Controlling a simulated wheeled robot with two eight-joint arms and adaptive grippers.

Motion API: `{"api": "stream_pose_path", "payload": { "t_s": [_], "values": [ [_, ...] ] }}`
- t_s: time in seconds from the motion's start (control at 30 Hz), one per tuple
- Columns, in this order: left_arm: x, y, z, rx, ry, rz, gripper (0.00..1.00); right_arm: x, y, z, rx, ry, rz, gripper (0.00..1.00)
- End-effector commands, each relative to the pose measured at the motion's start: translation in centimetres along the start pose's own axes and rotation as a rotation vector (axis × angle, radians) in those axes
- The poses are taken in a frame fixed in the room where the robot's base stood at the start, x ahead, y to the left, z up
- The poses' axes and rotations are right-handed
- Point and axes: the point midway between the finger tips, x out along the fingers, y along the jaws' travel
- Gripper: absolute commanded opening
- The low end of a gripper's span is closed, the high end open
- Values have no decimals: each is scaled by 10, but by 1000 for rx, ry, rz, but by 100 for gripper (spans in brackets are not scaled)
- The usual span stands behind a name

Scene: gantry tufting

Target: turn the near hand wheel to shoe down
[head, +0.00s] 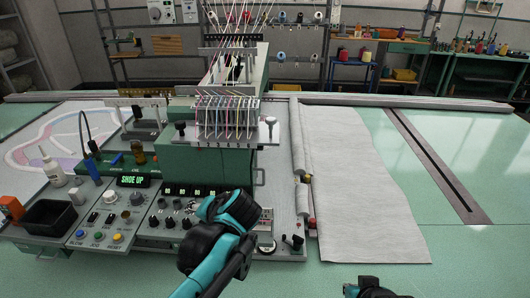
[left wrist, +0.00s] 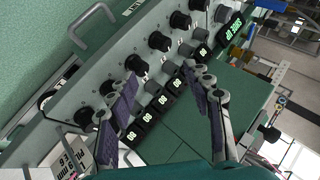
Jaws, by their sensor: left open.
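The green tufting machine (head: 215,155) stands on the table with a grey control panel along its front. A green display (head: 132,181) on it reads SHOE UP. I cannot single out the near hand wheel with certainty; a round dark fitting (head: 266,245) sits low at the panel's right end, partly behind my left arm. My left gripper (left wrist: 160,80) is open and empty over the panel, its fingers apart above a row of black knobs (left wrist: 160,41) and small lit displays (left wrist: 168,102). In the head view my own wrist hides its fingers. My right gripper (head: 372,289) is at the bottom edge, mostly cut off.
A handle bar (left wrist: 97,28) stands out from the panel. Pale cloth (head: 365,190) lies right of the machine. A black bin (head: 50,218) and a white bottle (head: 51,167) stand at the left. The green table (head: 470,250) is clear at the right.

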Motion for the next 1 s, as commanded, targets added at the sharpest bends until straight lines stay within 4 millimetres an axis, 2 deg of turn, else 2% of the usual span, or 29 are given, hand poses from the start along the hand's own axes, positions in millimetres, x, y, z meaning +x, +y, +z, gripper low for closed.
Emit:
{"api": "stream_pose_path", "payload": {
  "t_s": [0.03,0.17,0.27,0.37,0.5,0.6,0.8,0.9,1.0],
  "values": [
    [2,2,-23,34,4,-67,51,3,0,2,0,0,0,0],
    [-1,2,-80,94,22,-279,51,8,0,6,0,0,0,0],
    [-13,13,-124,118,55,-455,51,12,0,8,0,0,0,0],
    [-33,34,-163,118,103,-629,51,16,0,11,0,0,0,0],
    [-36,70,-211,113,219,-791,51,23,0,16,0,0,0,0],
    [-42,96,-234,110,293,-882,51,26,0,19,0,0,0,0],
    [-46,118,-257,82,405,-989,51,19,0,14,0,0,0,0],
    [-45,123,-261,77,429,-1010,51,19,0,14,0,0,0,0],
    [-41,118,-264,76,434,-1015,51,21,0,15,0,0,0,0]
  ]
}}
